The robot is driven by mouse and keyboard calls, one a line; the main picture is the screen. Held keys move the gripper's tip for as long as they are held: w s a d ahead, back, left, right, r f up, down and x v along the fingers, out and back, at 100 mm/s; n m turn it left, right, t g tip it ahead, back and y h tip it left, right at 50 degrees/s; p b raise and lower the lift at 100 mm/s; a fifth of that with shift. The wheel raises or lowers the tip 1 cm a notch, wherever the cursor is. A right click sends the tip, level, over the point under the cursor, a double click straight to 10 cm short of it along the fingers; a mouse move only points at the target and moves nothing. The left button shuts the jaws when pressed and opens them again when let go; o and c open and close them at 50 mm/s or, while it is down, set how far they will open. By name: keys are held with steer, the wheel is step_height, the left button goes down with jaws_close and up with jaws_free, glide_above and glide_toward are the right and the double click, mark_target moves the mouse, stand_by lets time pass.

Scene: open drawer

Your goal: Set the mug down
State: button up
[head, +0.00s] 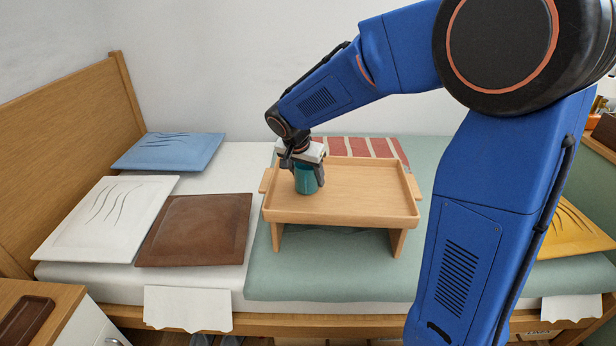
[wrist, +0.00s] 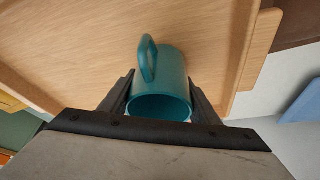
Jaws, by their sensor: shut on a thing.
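The teal mug (head: 305,182) is at the left end of the wooden bed tray (head: 365,190), which stands on legs on the bed. My gripper (head: 307,176) comes down from above and is shut on the mug. In the wrist view, the mug (wrist: 160,88) sits between the two dark fingers, its open rim towards the camera and its handle (wrist: 148,58) pointing up in the picture. The tray surface (wrist: 80,45) is behind it. I cannot tell whether the mug's base touches the tray.
The tray has a raised rim, and its middle and right are bare. A brown cushion (head: 195,230), a white cushion (head: 105,218) and a blue cushion (head: 168,150) lie left of it. A yellow cushion (head: 575,230) lies far right. A bedside cabinet (head: 60,310) stands front left.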

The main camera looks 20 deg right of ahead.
steer(key=shift+f, duration=0.15)
steer(key=o, duration=1.3)
steer(key=shift+c, duration=0.2)
steer(key=v, duration=1.1)
steer(key=shift+a, duration=0.1)
steer(key=shift+s+a+r, duration=0.1)
steer(key=shift+s+r, duration=0.15)
steer(key=shift+r, duration=0.3)
steer(key=s+d+f+n+y, duration=0.1)
steer(key=s+d+n, duration=0.2)
steer(key=s, duration=0.7)
steer(key=s+d+f+n+t+y, duration=0.1)
steer(key=s+d+f+n, duration=0.1)
steer(key=s, duration=0.8)
steer(key=s+d+f+n+y, duration=0.1)
steer(key=s+d+f+n, duration=0.1)
steer(key=s, duration=0.8)
steer(key=shift+d+n+t, duration=0.3)
steer(key=shift+d+n, duration=0.6)
steer(key=shift+d, duration=0.35)
